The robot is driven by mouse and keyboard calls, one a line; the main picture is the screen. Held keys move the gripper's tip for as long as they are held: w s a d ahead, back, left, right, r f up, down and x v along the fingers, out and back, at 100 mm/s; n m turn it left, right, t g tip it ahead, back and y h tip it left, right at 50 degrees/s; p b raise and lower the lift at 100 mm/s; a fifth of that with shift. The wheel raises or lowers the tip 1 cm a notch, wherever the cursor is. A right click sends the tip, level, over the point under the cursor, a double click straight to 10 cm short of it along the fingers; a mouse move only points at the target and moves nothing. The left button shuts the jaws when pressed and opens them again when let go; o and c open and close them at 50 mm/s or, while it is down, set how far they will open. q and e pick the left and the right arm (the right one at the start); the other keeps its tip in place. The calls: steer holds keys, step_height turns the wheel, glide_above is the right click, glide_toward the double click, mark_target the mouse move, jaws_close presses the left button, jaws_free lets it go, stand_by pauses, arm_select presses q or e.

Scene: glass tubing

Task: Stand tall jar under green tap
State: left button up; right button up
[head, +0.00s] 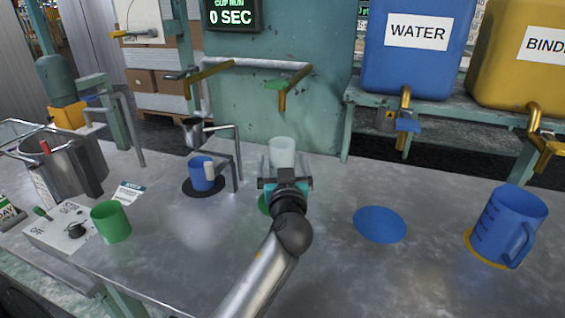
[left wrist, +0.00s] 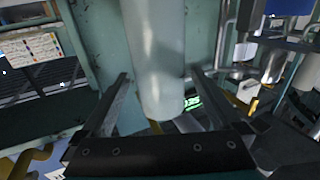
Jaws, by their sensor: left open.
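The tall jar (head: 282,150) is pale and translucent and stands upright near the back middle of the bench. It also shows as a long whitish cylinder in the left wrist view (left wrist: 157,60). My left gripper (head: 285,181) is open, with the jar between or just beyond its fingers; I cannot tell whether they touch it. The gripper hides the jar's lower part in the head view. The green tap (head: 278,85) hangs from a brass pipe above and behind the jar. A green disc (head: 263,204) is mostly hidden under the gripper. My right gripper is out of view.
A blue disc (head: 380,225) lies bare to the right. A blue jug (head: 507,226) stands on a yellow disc. A green cup (head: 110,222) and a blue cup (head: 201,173) stand left, near a metal frame (head: 237,158). The bench is clear in front.

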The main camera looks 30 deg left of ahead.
arm_select(q)
steer(key=v, duration=1.2)
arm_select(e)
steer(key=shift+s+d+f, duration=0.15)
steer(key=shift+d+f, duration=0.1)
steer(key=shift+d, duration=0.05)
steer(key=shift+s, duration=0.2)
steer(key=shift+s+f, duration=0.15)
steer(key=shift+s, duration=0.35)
